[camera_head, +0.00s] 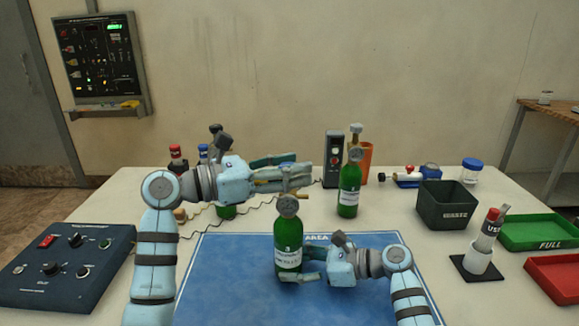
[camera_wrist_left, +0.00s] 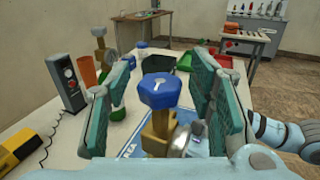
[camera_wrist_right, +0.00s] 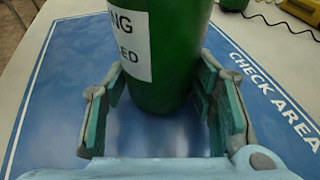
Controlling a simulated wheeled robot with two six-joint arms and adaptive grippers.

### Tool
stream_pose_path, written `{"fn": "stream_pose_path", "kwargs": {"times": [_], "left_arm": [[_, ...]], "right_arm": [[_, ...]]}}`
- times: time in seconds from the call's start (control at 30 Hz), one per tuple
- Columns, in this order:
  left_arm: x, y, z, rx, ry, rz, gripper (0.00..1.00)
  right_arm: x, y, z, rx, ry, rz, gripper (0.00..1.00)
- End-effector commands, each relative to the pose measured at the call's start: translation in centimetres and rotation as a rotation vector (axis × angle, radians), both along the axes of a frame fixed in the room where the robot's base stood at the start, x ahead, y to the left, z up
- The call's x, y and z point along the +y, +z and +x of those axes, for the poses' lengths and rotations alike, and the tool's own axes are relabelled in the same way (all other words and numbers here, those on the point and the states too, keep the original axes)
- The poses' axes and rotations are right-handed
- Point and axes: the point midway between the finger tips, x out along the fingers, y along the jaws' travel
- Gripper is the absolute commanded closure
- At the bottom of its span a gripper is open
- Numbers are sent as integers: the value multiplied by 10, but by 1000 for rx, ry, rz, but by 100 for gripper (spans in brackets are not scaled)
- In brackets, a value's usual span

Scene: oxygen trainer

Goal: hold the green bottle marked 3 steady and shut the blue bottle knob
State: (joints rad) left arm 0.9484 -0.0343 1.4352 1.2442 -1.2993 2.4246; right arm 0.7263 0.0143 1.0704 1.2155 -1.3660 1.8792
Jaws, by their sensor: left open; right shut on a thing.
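The green bottle marked 3 (camera_head: 289,252) stands upright on the blue mat (camera_head: 222,275), with a round gauge (camera_head: 288,206) at its top. My right gripper (camera_head: 312,272) is shut around its lower body; the right wrist view shows a finger on each side of the green bottle (camera_wrist_right: 175,60). My left gripper (camera_head: 305,178) is open above the bottle, pointing right. In the left wrist view the blue knob (camera_wrist_left: 160,90) sits on a brass valve between the spread fingers, with gaps either side. In the head view the left gripper hides the knob.
Another green bottle (camera_head: 348,190) stands behind, with a third (camera_head: 226,212) behind my left arm. A dark bin (camera_head: 447,212), a tube holder (camera_head: 477,262), a green tray (camera_head: 540,235) and a red tray (camera_head: 556,277) are right. A control box (camera_head: 70,265) is left.

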Motion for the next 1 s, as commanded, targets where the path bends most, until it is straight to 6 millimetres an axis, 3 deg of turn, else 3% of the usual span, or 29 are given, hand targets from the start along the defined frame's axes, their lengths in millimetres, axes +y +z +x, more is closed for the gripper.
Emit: {"fn": "stream_pose_path", "kwargs": {"times": [0.17,0.5,0.67,1.0], "left_arm": [[0,0,0,0,1,0,51],[1,-1,0,0,2,1,100],[0,-2,2,4,-49,8,100],[0,-1,2,4,-350,8,100]], "right_arm": [[1,0,0,0,1,1,64],[1,0,0,0,2,1,64],[1,0,0,0,2,1,64],[1,1,0,-1,2,2,64]]}}
